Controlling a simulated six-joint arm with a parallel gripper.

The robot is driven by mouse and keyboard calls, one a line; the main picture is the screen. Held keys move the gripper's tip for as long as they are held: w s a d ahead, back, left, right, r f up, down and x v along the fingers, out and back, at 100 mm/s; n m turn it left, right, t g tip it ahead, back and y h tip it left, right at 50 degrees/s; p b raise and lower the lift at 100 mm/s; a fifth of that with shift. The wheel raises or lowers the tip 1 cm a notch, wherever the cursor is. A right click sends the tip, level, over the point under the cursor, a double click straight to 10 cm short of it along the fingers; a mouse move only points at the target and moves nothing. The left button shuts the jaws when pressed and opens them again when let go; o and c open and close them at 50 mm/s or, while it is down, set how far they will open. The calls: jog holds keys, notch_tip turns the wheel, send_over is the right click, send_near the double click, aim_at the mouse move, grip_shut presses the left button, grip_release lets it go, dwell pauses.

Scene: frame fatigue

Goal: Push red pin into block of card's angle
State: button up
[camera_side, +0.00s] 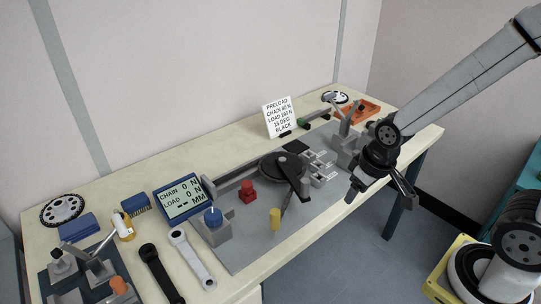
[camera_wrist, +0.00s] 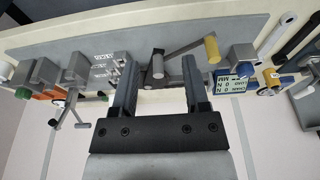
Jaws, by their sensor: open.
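A red piece (camera_side: 247,191), which looks like the red pin, stands on the grey plate left of the black disc in the side view. In the wrist view a little red (camera_wrist: 158,52) shows behind the crank parts. Several small grey blocks (camera_side: 318,168) with white labels stand right of the disc; they also show in the wrist view (camera_wrist: 115,68). Their labels are too small to read surely. The card (camera_side: 280,118) reads chain 60 N, load 180 N, 15 deg, black. My gripper (camera_side: 381,196) is open and empty, off the table's front right edge; its fingers show in the wrist view (camera_wrist: 160,72).
A black disc with a crank arm (camera_side: 291,176) and yellow handle (camera_side: 275,217) is on the plate. A blue display (camera_side: 182,198) reads chain 0 N, load 0 N. A grey lever fixture (camera_side: 346,143) stands behind my gripper. Two crank arms (camera_side: 190,258) lie at the front left.

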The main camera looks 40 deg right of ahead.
jog(key=o, duration=0.4)
jog(key=shift+o, duration=0.2)
jog(key=shift+w, duration=0.15)
jog(key=n+g, duration=0.2)
jog(key=n, duration=1.5)
send_over(248, 184)
jog(key=f, duration=0.7)
jog(key=shift+s+d+f, duration=0.2)
jog(key=shift+s+f, duration=0.1)
jog(key=shift+f, duration=0.05)
jog(key=shift+w+a+f+n+g, duration=0.2)
jog(key=shift+w+f+n+g, duration=0.15)
jog(key=shift+n, duration=0.15)
jog(key=shift+f, duration=0.1)
jog(key=shift+f, duration=1.2)
